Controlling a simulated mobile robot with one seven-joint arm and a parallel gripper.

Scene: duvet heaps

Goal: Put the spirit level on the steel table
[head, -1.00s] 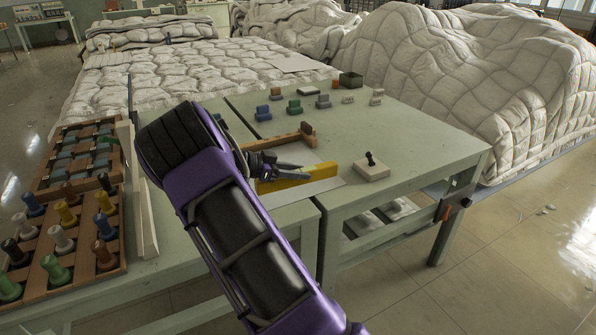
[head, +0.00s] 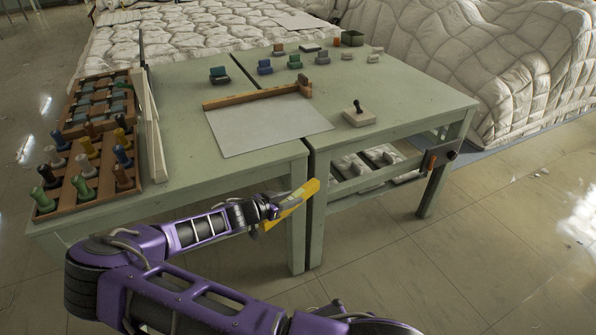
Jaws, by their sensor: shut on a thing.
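The yellow spirit level (head: 306,192) is held in my gripper (head: 281,207), which is shut on it. The level is tilted, its right end higher, and shows in front of the tables' near edge. Its middle is partly hidden by the fingers. Two grey-green tables stand side by side, a left one (head: 185,85) and a right one (head: 420,105). I cannot tell from their look whether either is the steel table.
A pale sheet (head: 265,125) with a wooden strip (head: 250,97) behind it lies on the tables. A wooden rack of coloured pegs (head: 85,200) fills the left side. A stamp-like block (head: 358,117) and several small blocks stand on the right table. Quilted heaps (head: 480,60) lie behind.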

